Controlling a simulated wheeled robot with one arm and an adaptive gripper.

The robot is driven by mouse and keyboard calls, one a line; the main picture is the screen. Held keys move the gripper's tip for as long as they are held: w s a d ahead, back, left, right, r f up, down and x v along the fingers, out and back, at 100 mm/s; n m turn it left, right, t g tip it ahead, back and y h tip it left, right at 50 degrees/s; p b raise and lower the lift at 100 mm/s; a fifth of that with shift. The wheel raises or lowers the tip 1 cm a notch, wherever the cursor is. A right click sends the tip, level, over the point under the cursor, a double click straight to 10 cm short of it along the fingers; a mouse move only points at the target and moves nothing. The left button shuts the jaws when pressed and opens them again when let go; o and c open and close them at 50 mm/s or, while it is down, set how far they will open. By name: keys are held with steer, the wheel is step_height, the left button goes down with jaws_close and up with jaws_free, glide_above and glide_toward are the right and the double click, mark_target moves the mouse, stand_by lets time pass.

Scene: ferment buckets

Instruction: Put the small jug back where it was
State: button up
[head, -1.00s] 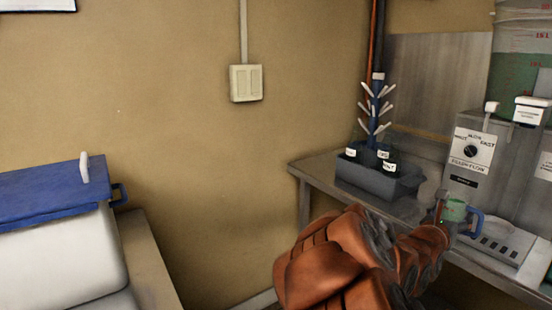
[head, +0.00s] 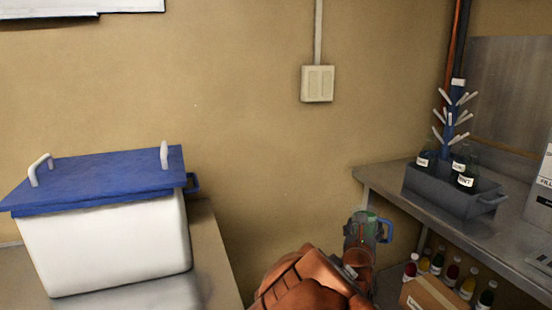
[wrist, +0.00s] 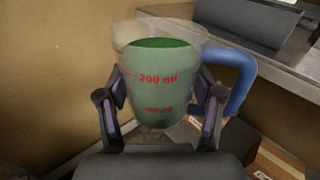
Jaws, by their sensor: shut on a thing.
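The small jug (wrist: 160,85) is a clear measuring jug with red marks, a blue handle and green liquid inside. It fills the middle of the wrist view, upright, with its handle to the right. My gripper (wrist: 160,110) is shut on it, one finger on each side. In the head view the jug (head: 372,226) and my gripper (head: 362,232) are at the lower middle, in front of the gap between the left counter and the right bench. My arm hides part of the jug there.
A white tub with a blue lid (head: 110,180) stands on the left counter (head: 215,245). On the right, a metal bench (head: 385,178) holds a grey crate (head: 440,198) with labelled bottles and a bottle tree (head: 453,120). Below are several coloured bottles (head: 452,277) and a cardboard box (head: 432,295).

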steer(key=a+n+y, duration=0.1)
steer(key=a+y, duration=0.1)
steer(key=a, duration=0.4)
step_height(320, 180, up, 15)
steer(key=p, duration=1.5)
steer(key=shift+w+d+f+t+p, duration=0.15)
steer(key=shift+w+d+t+p, duration=0.15)
steer(key=shift+p, duration=0.05)
